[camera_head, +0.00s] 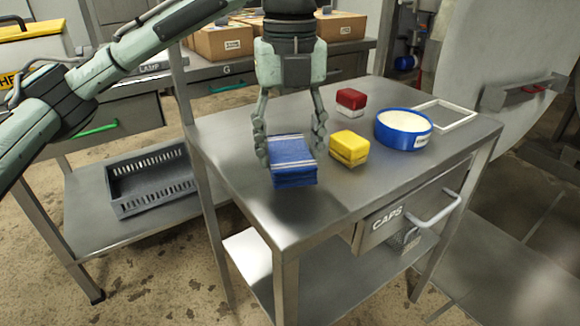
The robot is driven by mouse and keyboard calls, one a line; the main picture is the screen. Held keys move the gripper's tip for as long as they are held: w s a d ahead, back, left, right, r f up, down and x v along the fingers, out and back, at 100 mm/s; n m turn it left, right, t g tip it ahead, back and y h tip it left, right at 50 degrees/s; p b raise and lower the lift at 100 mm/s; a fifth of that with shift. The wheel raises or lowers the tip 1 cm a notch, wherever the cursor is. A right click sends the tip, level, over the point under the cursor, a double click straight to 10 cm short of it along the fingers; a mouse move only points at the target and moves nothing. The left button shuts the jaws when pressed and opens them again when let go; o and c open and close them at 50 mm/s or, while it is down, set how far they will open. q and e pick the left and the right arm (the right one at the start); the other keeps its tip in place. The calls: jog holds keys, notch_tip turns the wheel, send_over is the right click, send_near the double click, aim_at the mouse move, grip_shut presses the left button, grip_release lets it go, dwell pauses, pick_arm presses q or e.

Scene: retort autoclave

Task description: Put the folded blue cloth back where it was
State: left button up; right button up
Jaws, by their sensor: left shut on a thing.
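The folded blue cloth (292,168) has white stripes across its top and is near the left front part of the steel table (240,205). My left gripper (292,148) points down from above, shut on the cloth, with one finger at each side of it. I cannot tell whether the cloth's underside touches the tabletop. A white square outline (462,124) lies on the table's right side, partly behind the blue tub, and looks empty. My right gripper is not in view.
A yellow folded block (349,146) lies just right of the cloth. A red-and-white block (350,101) and a blue round tub (403,128) with white contents stand farther right. A drawer labelled CAPS (388,218) is below. A grey slotted crate (150,187) sits on the left shelf.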

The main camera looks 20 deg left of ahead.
aim_at(290, 153)
pick_arm(q)
notch_tip(290, 153, down, 4)
jog(key=shift+r, duration=0.2)
jog(key=o, duration=1.2)
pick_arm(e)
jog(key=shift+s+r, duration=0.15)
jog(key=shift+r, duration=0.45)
pick_arm(q)
jog(key=shift+r, duration=0.35)
notch_tip(290, 153, up, 3)
jog(key=shift+f, duration=0.15)
notch_tip(290, 153, up, 8)
jog(key=shift+f+p, duration=0.1)
jog(key=shift+p, duration=1.1)
jog(key=shift+r, duration=0.4)
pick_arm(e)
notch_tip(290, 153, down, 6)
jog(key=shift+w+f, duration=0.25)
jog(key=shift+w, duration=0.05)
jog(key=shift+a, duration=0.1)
